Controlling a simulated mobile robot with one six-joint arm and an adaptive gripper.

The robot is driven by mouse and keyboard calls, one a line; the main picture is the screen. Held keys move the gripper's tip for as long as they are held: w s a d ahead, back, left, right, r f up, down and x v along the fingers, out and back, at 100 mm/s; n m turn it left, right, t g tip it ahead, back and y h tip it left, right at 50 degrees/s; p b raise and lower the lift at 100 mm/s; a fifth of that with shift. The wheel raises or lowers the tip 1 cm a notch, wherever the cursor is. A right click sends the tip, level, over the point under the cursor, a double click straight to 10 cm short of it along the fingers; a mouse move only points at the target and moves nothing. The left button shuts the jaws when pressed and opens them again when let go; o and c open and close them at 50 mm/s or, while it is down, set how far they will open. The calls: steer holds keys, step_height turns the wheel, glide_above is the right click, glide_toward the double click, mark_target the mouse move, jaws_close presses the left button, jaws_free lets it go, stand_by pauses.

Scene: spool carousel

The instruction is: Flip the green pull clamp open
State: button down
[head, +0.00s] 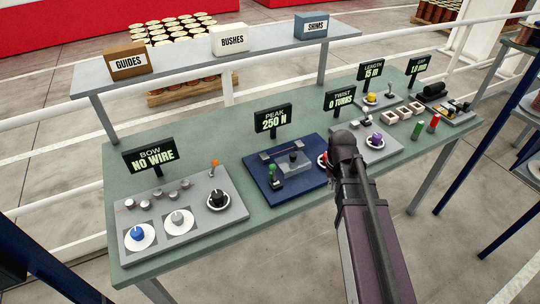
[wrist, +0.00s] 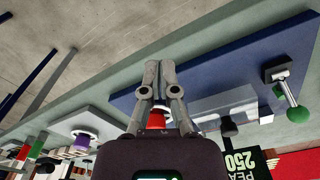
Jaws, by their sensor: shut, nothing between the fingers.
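The green pull clamp (head: 272,169) stands at the left front of the blue plate (head: 259,190) under the "PEAK 250 N" sign. Its green ball knob sits above a dark base. In the wrist view the green knob (wrist: 298,114) shows at the far right, at the end of a short metal lever. My gripper (wrist: 160,64) is shut and empty, with its fingertips together over the edge of the blue plate, well apart from the clamp. In the head view my arm's end is right of the clamp, and the fingertips cannot be made out.
A red knob (head: 323,159) is partly hidden by my arm; a red-orange part (wrist: 157,120) shows behind my fingers. A grey block (head: 293,161) stands on the blue plate, right of the clamp. A grey panel (head: 180,235) with knobs lies left. Signs stand behind, below a shelf (head: 190,66).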

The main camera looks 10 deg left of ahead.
steer(key=w+a+r+n+p, duration=0.1)
steer(key=w+a+r+p, duration=0.1)
steer(key=w+a+r, duration=0.3)
steer(key=w+a+n+p, duration=0.1)
steer(key=w+a+p, duration=0.1)
steer(key=a, duration=0.5)
step_height(320, 180, up, 4)
steer(key=n+p, duration=0.2)
steer(key=p, duration=0.2)
glide_above(274, 174)
steer(key=w+a, duration=0.4)
steer(key=w, duration=0.3)
steer(key=shift+s+f+t, duration=0.2)
steer(key=shift+s+t, duration=0.05)
steer(key=shift+t, duration=0.05)
steer(key=shift+f+b, duration=0.15)
steer(key=shift+b, duration=0.15)
steer(key=f+b, duration=0.9)
steer(key=shift+w+f+b, duration=0.35)
steer(key=shift+b, duration=0.05)
steer(key=shift+s+d+r+p, duration=0.2)
steer(key=shift+s+d, duration=0.1)
steer(key=shift+s, duration=0.25)
steer(key=shift+s+d+r+p, duration=0.2)
steer(key=shift+s+d, duration=0.15)
steer(key=shift+s, duration=0.25)
steer(key=shift+s+d+r+p, duration=0.2)
steer(key=shift+s+d, duration=0.1)
steer(key=shift+s, duration=0.25)
